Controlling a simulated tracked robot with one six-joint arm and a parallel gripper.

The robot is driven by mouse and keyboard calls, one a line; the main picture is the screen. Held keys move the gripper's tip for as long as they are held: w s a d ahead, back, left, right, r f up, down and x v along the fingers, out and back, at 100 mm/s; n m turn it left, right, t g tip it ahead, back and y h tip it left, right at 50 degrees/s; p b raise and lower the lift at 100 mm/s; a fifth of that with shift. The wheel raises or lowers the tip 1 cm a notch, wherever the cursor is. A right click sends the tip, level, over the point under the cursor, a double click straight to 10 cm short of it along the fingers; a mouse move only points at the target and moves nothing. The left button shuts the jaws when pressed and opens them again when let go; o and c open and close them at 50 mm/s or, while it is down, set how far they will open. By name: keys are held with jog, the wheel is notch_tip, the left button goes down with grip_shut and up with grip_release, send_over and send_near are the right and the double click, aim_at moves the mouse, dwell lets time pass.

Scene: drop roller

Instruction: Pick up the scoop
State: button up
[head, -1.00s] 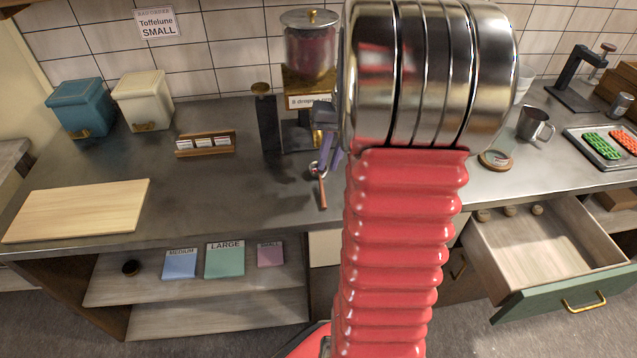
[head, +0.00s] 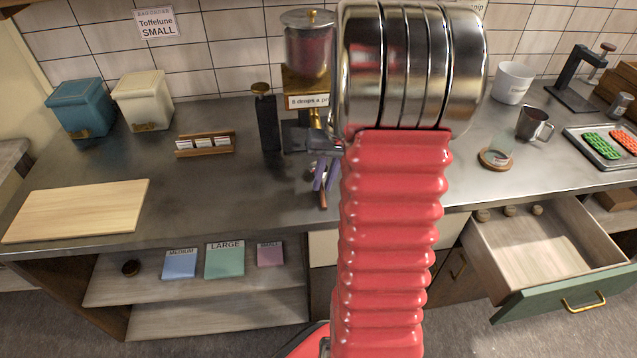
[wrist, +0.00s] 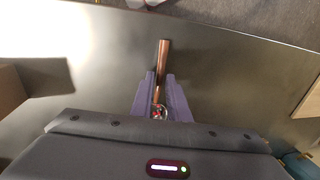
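The scoop lies on the grey counter in front of the dispenser. Its copper-brown handle (head: 323,200) points toward the counter's front edge. In the wrist view the scoop handle (wrist: 163,60) extends beyond my fingertips, and its small bowl end, with something red, shows between the fingers. My gripper (head: 325,178) is open, its purple fingers on either side of the scoop. The gripper also shows in the wrist view (wrist: 161,78). I cannot tell whether the fingers touch the scoop or how high they are above the counter. My arm and fingers hide part of the scoop in the head view.
The dispenser (head: 306,55) stands just behind the scoop, with a dark post (head: 267,122) beside it. A card holder (head: 205,146) and cutting board (head: 78,210) are left. A metal cup (head: 533,123) and an open drawer (head: 540,245) are right.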

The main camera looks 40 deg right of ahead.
jog(key=shift+w+a+f, duration=0.1)
jog(key=shift+f, duration=0.5)
grip_shut()
jog(key=shift+r, duration=0.15)
dwell(0.4)
jog(key=shift+w+a+v, duration=0.1)
jog(key=shift+a+v, duration=0.05)
jog(key=shift+v, duration=0.7)
jog(key=shift+w+a+v, duration=0.1)
jog(key=shift+a+v, duration=0.05)
jog(key=shift+v, duration=0.7)
jog(key=s+a, duration=1)
jog(key=s, duration=0.5)
